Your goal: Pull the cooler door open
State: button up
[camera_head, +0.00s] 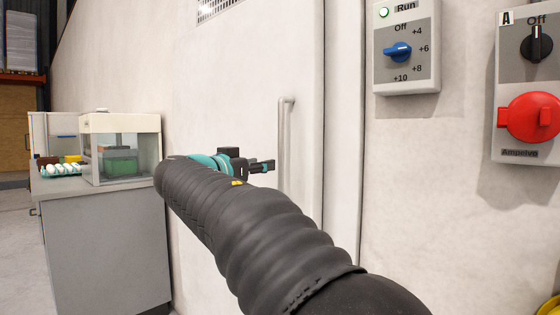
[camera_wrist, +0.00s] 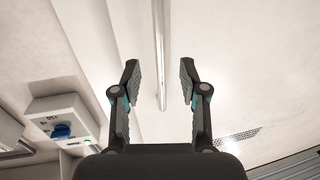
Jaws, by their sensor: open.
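The cooler door (camera_head: 225,100) is a large pale panel in the head view, and it looks closed against its frame. Its handle (camera_head: 284,140) is a vertical metal bar near the door's right edge. My gripper (camera_head: 268,166) is just left of the handle in the head view, with part of the arm in front of the door. In the wrist view my gripper (camera_wrist: 158,80) is open, and the handle (camera_wrist: 160,50) runs between the two fingers in the picture. The fingers do not visibly touch it. The bar's lower part is hidden behind my arm in the head view.
A dial box (camera_head: 407,48) with a green Run light and a box with a red switch (camera_head: 528,118) hang on the wall at right. A grey cabinet (camera_head: 105,245) at left carries a glass-fronted case (camera_head: 122,150) and a tray of eggs (camera_head: 62,171).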

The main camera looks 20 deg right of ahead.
aim_at(279, 161)
jog(key=p+x, duration=0.2)
jog(key=x, duration=0.7)
jog(key=shift+w+d, duration=0.25)
jog(key=shift+d, duration=0.05)
grip_shut()
